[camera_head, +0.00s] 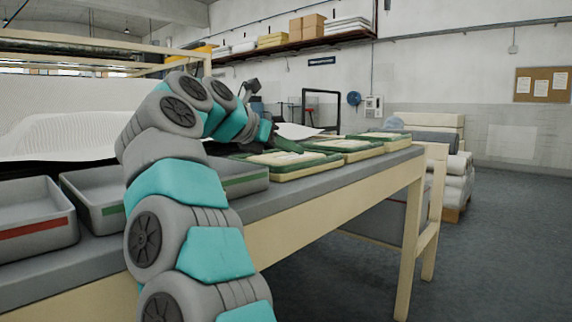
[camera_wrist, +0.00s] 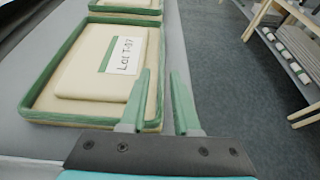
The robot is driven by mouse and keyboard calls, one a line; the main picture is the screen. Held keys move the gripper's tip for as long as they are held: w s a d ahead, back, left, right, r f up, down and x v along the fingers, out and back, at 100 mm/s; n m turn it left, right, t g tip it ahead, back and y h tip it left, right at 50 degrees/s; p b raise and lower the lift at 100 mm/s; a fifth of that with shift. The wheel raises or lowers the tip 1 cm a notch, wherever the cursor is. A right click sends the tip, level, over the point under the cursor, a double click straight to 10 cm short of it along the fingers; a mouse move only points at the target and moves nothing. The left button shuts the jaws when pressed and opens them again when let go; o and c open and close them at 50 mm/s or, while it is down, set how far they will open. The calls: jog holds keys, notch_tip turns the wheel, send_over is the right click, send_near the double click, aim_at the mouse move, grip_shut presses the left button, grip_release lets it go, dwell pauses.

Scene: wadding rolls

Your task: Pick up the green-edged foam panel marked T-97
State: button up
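The green-edged panel (camera_wrist: 72,113) fills the left of the wrist view. It is cream with a raised green border, and a smaller cream slab (camera_wrist: 85,75) lies inside it. A white label on the slab reads like "Lot T-97", beside a green strip. My gripper (camera_wrist: 161,74) is open, with two green fingers apart. The left finger overlaps the panel's right border in the picture and the right finger is to the right of it; I cannot tell whether either touches. In the head view, the nearest green-edged panel (camera_head: 290,172) lies on the bench by my gripper.
Further green-edged panels (camera_head: 342,153) lie in a row along the bench (camera_head: 330,182). Grey trays with a red stripe (camera_head: 36,228) and a green stripe (camera_head: 246,182) stand to the left. Stacked rolls (camera_head: 455,180) are beyond the bench's far end.

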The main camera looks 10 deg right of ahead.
aim_at(311, 160)
jog(key=x, duration=0.6)
jog(key=shift+d+f+b, duration=0.2)
jog(key=shift+f+b, duration=0.05)
jog(key=shift+b, duration=0.15)
jog(key=shift+s, duration=0.1)
grip_shut()
